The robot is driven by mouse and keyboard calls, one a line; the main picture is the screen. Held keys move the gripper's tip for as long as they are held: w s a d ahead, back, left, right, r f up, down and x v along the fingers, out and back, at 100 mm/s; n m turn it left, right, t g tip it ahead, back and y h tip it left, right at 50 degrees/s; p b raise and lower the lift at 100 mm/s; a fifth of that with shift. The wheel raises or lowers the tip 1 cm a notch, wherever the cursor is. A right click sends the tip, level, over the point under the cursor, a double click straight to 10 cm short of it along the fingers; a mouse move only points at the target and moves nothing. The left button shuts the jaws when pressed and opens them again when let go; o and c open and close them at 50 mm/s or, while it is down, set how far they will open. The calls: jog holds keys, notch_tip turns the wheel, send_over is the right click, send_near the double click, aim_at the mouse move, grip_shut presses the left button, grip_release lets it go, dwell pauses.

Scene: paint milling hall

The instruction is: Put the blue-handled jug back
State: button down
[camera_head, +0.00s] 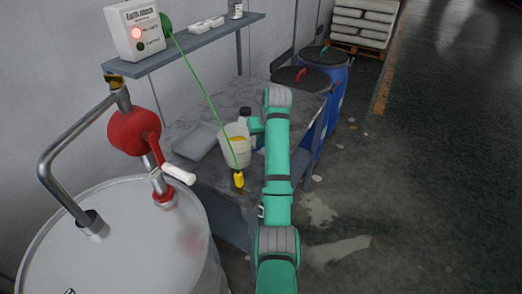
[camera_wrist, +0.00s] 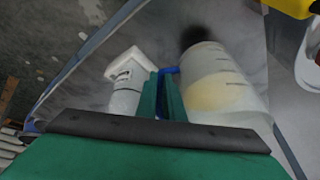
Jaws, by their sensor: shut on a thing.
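The jug (camera_head: 234,153) is a pale translucent vessel with yellow contents. In the head view it is at the bench, just left of my gripper (camera_head: 257,132). Whether its base touches the bench top is unclear. In the wrist view the jug (camera_wrist: 222,95) shows large on the right, with graduation marks. Its blue handle (camera_wrist: 169,71) is between the green fingers of my gripper (camera_wrist: 163,92), which are shut on it. My arm and fingers hide most of the handle.
A white bottle (camera_wrist: 125,85) is close left of my fingers. A grey tray (camera_head: 195,142) lies on the bench (camera_head: 215,178). A drum (camera_head: 120,245) with a red pump (camera_head: 133,130) stands front left; blue barrels (camera_head: 338,75) stand behind.

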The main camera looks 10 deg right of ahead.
jog(key=shift+f, duration=1.95)
jog(key=c, duration=1.9)
grip_release()
jog(key=shift+o, duration=0.2)
jog(key=v, duration=1.2)
